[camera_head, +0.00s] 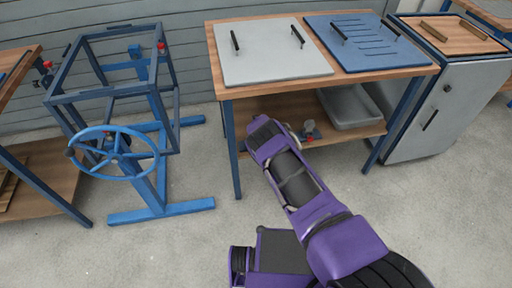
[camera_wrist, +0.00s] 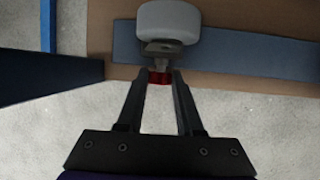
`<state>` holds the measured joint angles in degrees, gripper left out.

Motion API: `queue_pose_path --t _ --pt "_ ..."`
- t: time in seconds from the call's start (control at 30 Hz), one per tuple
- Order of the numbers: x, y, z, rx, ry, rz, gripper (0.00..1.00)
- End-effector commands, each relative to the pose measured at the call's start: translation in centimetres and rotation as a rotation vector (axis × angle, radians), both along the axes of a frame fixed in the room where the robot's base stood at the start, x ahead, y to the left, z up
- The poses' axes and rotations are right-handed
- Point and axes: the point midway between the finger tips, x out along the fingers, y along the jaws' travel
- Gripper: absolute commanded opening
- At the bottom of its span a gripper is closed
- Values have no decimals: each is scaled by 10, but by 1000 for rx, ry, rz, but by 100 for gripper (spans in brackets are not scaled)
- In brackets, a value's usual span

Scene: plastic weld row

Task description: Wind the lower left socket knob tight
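In the wrist view a red knob (camera_wrist: 160,77) sits between the tips of my gripper (camera_wrist: 161,74). The fingers are drawn close together and the knob fills the gap, with a finger against each side. Beyond it are a grey metal neck and a white rounded body (camera_wrist: 168,21) on a blue-grey strip (camera_wrist: 225,53). In the head view my gripper (camera_head: 262,124) is at the front left of the bench's lower shelf and hides this knob. A second socket with a red knob (camera_head: 309,138) stands further right on the shelf.
The bench (camera_head: 226,92) carries a grey panel (camera_head: 270,55) and a blue panel (camera_head: 350,25) with handles. A grey bin (camera_head: 350,108) is on its lower shelf. A blue bench leg (camera_head: 232,150) is close left of my gripper. A blue frame with a handwheel (camera_head: 88,170) stands left.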

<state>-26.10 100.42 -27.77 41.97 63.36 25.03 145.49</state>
Motion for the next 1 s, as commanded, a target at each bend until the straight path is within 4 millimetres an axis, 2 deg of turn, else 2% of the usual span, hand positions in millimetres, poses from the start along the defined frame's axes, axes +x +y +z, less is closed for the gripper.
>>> queue_pose_path --t 0.03,0.1,0.13,0.37,0.7,1.0 --pt "0 0 0 0 0 0 15" --pt "0 0 0 0 0 0 2" --pt "0 0 0 0 0 0 0" --pt "-1 1 -1 -13 -2 1 0" --pt "-3 3 -3 -204 -52 5 0" --pt "-2 4 -1 -264 -74 -1 0"
